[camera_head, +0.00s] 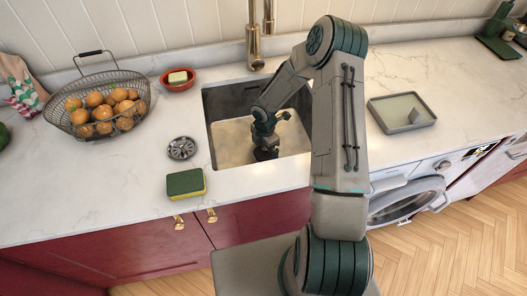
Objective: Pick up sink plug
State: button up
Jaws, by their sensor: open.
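A round metal sink plug (182,148) lies on the white marble counter, just left of the sink. The sink (228,140) is a rectangular basin set in the counter. My gripper (266,153) is inside the sink's outline, to the right of the plug and apart from it. It points down and is open; its fingertips are small and dark, and I see nothing between them. My arm hides the right part of the sink.
A green and yellow sponge (186,184) lies near the counter's front edge. A wire basket of oranges (97,108) and a red soap dish (178,80) stand to the left. A brass faucet (254,40) rises behind the sink. A grey tray (401,112) is at right.

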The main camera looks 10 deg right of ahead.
jog(key=c, duration=1.1)
jog(key=shift+o, duration=0.2)
